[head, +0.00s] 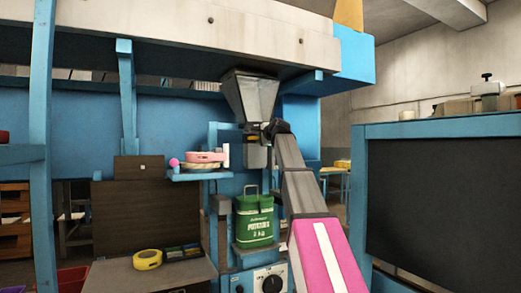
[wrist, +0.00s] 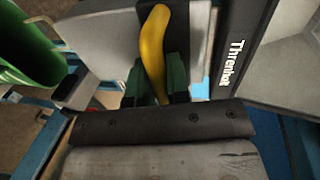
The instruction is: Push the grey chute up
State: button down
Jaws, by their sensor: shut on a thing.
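The grey chute (head: 257,157) hangs below a grey funnel-shaped hopper (head: 250,95) in the head view, mostly behind my gripper (head: 264,130). In the wrist view, a yellow handle (wrist: 153,45) stands between my gripper's dark green fingers (wrist: 155,88) in front of a grey plate (wrist: 100,40). My gripper is shut on this handle. The handle's lower end is hidden between the fingers. A green sack (head: 253,220) with white print stands upright beneath the chute, its handles up.
A blue shelf (head: 200,177) left of the chute holds a pink item (head: 206,157). A yellow tape roll (head: 147,259) lies on the bench at lower left. A control box with a black knob (head: 272,284) is below the sack. A large dark panel (head: 445,195) stands at right.

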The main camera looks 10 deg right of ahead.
jog(key=shift+w+r, duration=0.1)
jog(key=shift+r, duration=0.25)
jog(key=c, duration=1.1)
grip_release()
jog(key=shift+f, duration=0.1)
jog(key=v, duration=1.1)
